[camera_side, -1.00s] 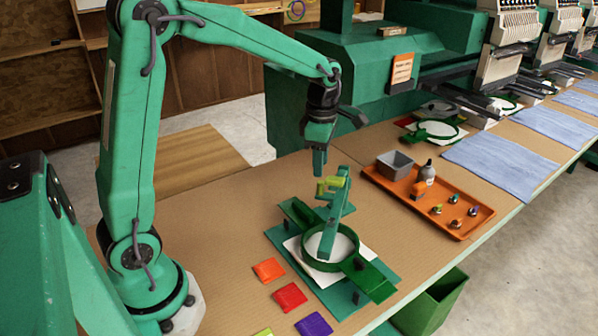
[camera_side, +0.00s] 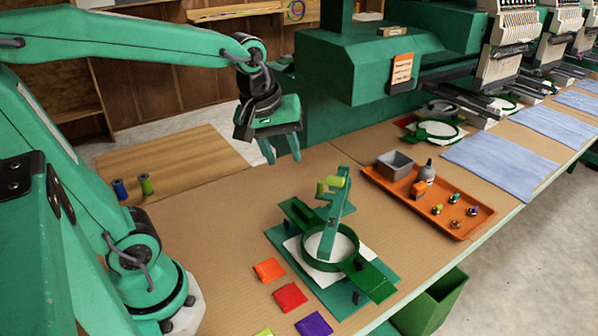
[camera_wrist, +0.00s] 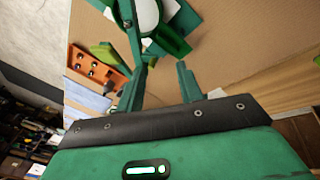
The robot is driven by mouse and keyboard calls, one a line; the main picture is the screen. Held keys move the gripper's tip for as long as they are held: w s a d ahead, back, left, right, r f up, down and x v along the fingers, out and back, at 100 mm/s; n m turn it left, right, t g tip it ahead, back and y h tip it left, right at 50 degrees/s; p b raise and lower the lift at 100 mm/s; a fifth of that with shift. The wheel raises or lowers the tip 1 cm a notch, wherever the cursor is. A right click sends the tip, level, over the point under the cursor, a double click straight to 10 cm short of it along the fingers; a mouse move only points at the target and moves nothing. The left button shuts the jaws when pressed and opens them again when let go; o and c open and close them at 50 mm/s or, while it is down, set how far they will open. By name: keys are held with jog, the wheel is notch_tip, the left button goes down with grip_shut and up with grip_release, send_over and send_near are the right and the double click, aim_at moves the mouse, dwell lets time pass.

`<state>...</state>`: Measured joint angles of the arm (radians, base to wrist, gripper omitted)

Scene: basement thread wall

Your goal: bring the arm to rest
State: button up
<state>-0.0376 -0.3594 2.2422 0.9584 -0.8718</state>
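My gripper (camera_side: 283,159) hangs in the air in the side view, up and to the left of the green hoop fixture (camera_side: 322,250). Its two green fingers point down and stand apart with nothing between them. In the wrist view the fingers (camera_wrist: 160,77) also show a gap, with bare table behind them. My upper arm links are partly cut off at the left edge of the side view.
An orange tray (camera_side: 385,183) holds a grey box, a bottle and several small items. Coloured squares (camera_side: 290,297) lie in front of the fixture. Two spools (camera_side: 146,184) stand at the left. A large green machine (camera_side: 350,70) stands behind.

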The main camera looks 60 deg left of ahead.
jog(key=s+d+m+t, duration=0.1)
jog(key=s+m+t, duration=0.1)
jog(key=s+m, duration=0.5)
jog(key=shift+s+m, duration=0.25)
jog(key=shift+m, duration=1.45)
